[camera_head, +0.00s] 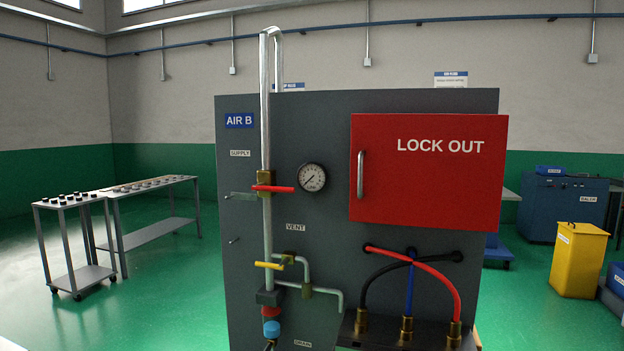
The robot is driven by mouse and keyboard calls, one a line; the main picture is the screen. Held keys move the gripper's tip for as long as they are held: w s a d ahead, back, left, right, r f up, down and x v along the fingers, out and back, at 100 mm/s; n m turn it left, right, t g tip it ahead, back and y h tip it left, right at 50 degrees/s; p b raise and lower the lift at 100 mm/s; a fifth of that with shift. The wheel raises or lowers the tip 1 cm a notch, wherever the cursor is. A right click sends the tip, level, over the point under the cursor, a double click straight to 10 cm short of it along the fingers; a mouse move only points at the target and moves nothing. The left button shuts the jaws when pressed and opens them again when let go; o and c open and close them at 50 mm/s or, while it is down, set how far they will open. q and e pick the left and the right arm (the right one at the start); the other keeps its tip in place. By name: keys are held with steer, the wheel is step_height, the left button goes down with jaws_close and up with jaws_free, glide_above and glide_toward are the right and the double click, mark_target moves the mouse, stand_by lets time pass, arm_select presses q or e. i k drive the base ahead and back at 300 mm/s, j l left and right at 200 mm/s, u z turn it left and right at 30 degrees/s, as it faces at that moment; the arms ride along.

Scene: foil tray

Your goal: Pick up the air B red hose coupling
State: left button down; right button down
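The grey AIR B panel (330,260) stands straight ahead, with its blue AIR B sign (240,120) at upper left. A vertical supply pipe (267,140) runs down its left side. Near the pipe's lower end is a red coupling piece (271,311), just above a blue piece (271,328). A red hose (440,278) arcs across the lower right of the panel to a brass fitting (455,334). A black hose (375,285) and a blue hose (409,290) run to similar brass fittings. Neither of my grippers is in view.
A red LOCK OUT box (430,205) with a handle juts from the panel. Valves with a red lever (272,188) and a yellow lever (268,265) sit on the piping. Tables (150,222) stand at left, a yellow bin (578,262) at right. Green floor between is clear.

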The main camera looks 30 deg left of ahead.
mark_target(455, 325)
steer(key=i+l+u, duration=0.1)
steer(key=u, duration=0.3)
steer(key=i+l+u, duration=0.1)
steer(key=l+u, duration=0.25)
steer(key=i+l+u, duration=0.1)
steer(key=u, duration=0.3)
steer(key=l+u, duration=0.4)
steer(key=l, duration=0.6)
steer(key=l+u, duration=0.15)
steer(key=l, duration=2.15)
steer(key=i, duration=0.05)
